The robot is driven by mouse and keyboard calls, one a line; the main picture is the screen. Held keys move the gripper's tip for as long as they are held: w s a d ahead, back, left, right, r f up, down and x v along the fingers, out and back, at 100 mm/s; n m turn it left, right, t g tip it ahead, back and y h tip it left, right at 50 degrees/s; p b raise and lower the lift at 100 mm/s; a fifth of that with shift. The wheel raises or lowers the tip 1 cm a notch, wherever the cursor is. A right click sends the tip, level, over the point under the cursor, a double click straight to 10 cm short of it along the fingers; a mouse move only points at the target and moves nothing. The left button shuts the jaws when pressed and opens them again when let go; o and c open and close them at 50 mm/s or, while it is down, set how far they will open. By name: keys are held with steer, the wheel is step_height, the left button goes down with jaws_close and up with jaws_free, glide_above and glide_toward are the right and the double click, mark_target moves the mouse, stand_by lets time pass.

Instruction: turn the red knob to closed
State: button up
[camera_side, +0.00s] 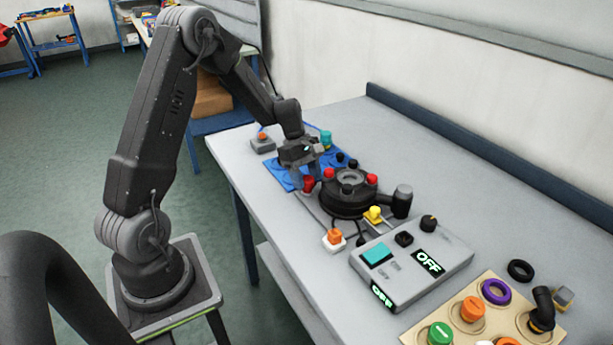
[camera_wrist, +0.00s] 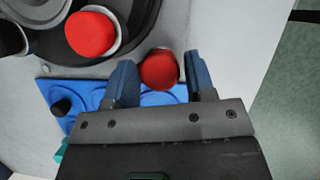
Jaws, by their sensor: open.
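In the wrist view a round red knob (camera_wrist: 160,69) sits between the two blue-grey fingers of my gripper (camera_wrist: 158,62). The fingers are apart, with a small gap at each side of the knob. In the side view my gripper (camera_side: 309,172) points down over this red knob (camera_side: 308,184) at the left of the dark round tank unit (camera_side: 345,203). A second, larger-looking red knob (camera_wrist: 90,33) is at the upper left of the wrist view, on the dark round body. No closed or open marking on the knob is readable.
Further red knobs (camera_side: 371,179) stand on the tank unit, close to my gripper. A blue mat (camera_side: 283,172) lies behind. A yellow knob (camera_side: 373,213), an orange knob (camera_side: 334,237) and a grey box with an OFF display (camera_side: 429,261) stand in front. The table's right back is clear.

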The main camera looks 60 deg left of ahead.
steer(key=shift+c, duration=0.3)
steer(key=c, duration=0.6)
steer(key=shift+m, duration=0.3)
steer(key=m+g, duration=0.2)
steer(key=m, duration=0.3)
steer(key=shift+w, duration=0.15)
steer(key=m+g, duration=0.1)
steer(key=m, duration=0.2)
steer(key=m+g+y, duration=0.1)
steer(key=m, duration=0.2)
steer(key=shift+m+y, duration=0.3)
steer(key=shift+m, duration=0.1)
steer(key=o, duration=0.7)
steer(key=shift+c, duration=0.2)
